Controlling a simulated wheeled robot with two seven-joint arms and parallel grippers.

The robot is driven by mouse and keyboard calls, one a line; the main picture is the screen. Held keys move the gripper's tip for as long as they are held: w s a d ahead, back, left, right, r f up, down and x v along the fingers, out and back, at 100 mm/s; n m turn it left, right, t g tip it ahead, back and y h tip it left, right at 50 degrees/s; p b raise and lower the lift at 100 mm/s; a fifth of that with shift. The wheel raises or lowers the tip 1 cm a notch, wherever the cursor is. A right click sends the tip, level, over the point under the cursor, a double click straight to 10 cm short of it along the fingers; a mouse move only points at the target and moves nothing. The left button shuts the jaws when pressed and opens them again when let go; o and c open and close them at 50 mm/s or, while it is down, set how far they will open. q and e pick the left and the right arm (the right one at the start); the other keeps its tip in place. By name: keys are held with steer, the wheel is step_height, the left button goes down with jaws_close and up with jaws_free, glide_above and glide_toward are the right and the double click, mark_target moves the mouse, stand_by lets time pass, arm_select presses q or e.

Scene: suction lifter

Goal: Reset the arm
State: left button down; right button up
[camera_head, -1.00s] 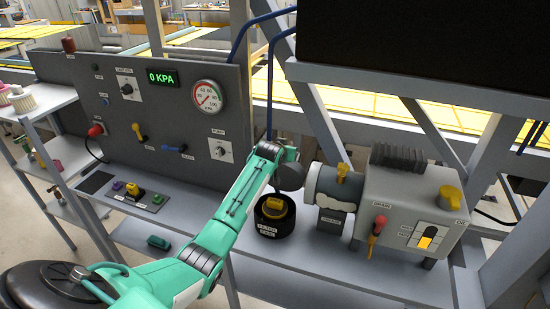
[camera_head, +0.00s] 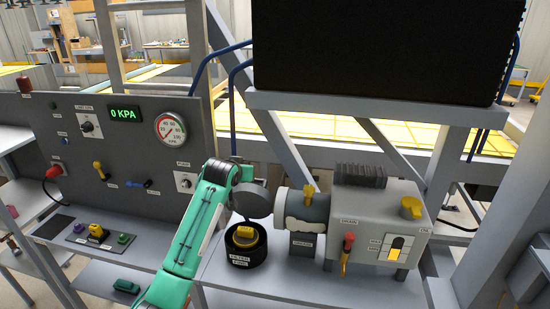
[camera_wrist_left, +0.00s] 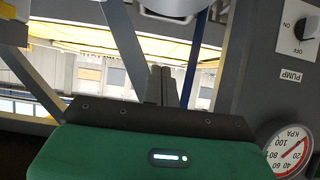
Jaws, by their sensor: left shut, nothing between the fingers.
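My left arm (camera_head: 200,235) is green and reaches up from the lower left in the head view, in front of the grey control panel (camera_head: 130,165). Its wrist end is between the panel's pump switch (camera_head: 185,182) and the grey pump unit (camera_head: 375,225). The fingers are hidden in the head view. In the left wrist view the left gripper (camera_wrist_left: 161,72) has its two dark fingers together with nothing between them. The pump switch (camera_wrist_left: 300,28) and the pressure gauge (camera_wrist_left: 290,150) appear upside down at the right there. My right gripper is in neither view.
A black filter cup (camera_head: 245,245) stands just below my wrist on the bench. The display (camera_head: 125,113) reads 0 KPA beside the gauge (camera_head: 170,130). A large black panel (camera_head: 385,50) hangs above the pump unit. Grey frame beams stand behind.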

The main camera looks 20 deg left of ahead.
arm_select(q)
steer(key=s+d+f+m+g+h, duration=0.1)
steer(key=s+d+f+g, duration=0.1)
steer(key=s+d+f, duration=0.6)
steer(key=s+d+f+m+g, duration=0.2)
steer(key=s+d+f, duration=0.2)
steer(key=s+f, duration=0.7)
steer(key=s+d+f+m+g+h, duration=0.1)
steer(key=s+d, duration=0.2)
steer(key=s, duration=0.6)
steer(key=s+d+g, duration=0.2)
steer(key=s+d, duration=0.1)
steer(key=s, duration=0.7)
steer(key=s+d+f+m+g+h, duration=0.1)
steer(key=s+d, duration=0.2)
steer(key=s, duration=0.6)
step_height(320, 180, down, 33)
steer(key=g, duration=0.1)
steer(key=s+a+f, duration=0.1)
steer(key=s+f, duration=0.8)
steer(key=s+a+f+g, duration=0.1)
steer(key=s+a+f, duration=0.1)
steer(key=s+f, duration=0.7)
steer(key=shift+s+a+f+g+b, duration=0.3)
steer(key=shift+s+f+b, duration=0.1)
steer(key=shift+s, duration=0.4)
